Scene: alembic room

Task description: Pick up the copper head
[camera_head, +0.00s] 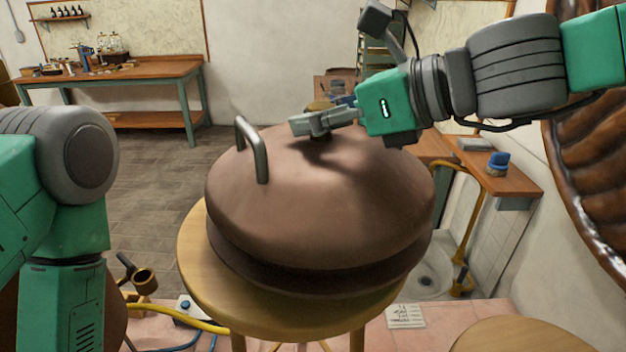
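The copper head (320,205) is a wide, brownish domed vessel resting on a round wooden stool (200,285). A grey metal handle (252,150) stands up on its left side. A brass-coloured piece (318,106) shows at its top, partly hidden by my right gripper. My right gripper (300,124) reaches in from the upper right, over the top of the head, and casts a shadow on it. I cannot tell whether its fingers touch or hold anything. My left arm is at the left edge; its gripper is out of view.
A workbench (120,75) with glassware stands at the back left. A wooden counter (500,175) with a blue brush (498,162) is at the right. A yellow hose (484,215) hangs near a basin (425,275). Another round wooden top (535,335) is at the lower right.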

